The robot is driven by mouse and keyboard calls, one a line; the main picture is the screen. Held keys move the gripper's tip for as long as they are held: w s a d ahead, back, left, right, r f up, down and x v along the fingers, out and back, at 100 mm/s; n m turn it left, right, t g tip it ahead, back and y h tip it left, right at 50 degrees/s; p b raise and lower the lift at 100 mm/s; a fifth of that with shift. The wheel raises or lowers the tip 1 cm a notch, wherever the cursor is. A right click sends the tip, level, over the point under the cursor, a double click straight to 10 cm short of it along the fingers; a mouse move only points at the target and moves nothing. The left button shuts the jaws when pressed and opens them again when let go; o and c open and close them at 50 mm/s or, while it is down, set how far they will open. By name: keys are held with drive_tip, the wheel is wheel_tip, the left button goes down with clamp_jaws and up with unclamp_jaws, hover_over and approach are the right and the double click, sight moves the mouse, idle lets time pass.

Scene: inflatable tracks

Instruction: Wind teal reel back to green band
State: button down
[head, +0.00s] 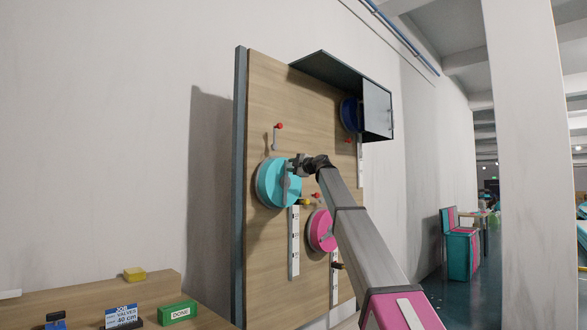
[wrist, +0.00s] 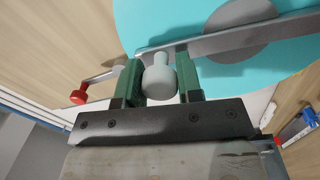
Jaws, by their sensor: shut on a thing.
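The teal reel (head: 274,186) is mounted on the upright wooden board, at left of centre in the head view. It fills the top right of the wrist view (wrist: 165,20). A grey crank bar (wrist: 240,35) crosses its face from the grey hub. My gripper (head: 296,164) is at the reel's upper right edge. In the wrist view its green-padded fingers (wrist: 158,80) are shut around the light grey crank knob (wrist: 158,75). A white scale strip (head: 294,258) hangs below the reel. I cannot make out a green band on it.
A red-tipped lever (head: 279,126) stands above the teal reel. A pink reel (head: 319,232) is below right, near my arm. A blue reel (head: 349,115) sits under a dark hood (head: 335,72) with a grey panel. A ledge at lower left bears a green DONE block (head: 178,313).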

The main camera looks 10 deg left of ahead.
drive_tip(key=shift+s, duration=0.1)
idle(0.3)
drive_tip(key=c, duration=0.8)
unclamp_jaws()
drive_tip(key=v, duration=1)
drive_tip(key=shift+s+d, duration=0.2)
drive_tip(key=shift+d, duration=0.1)
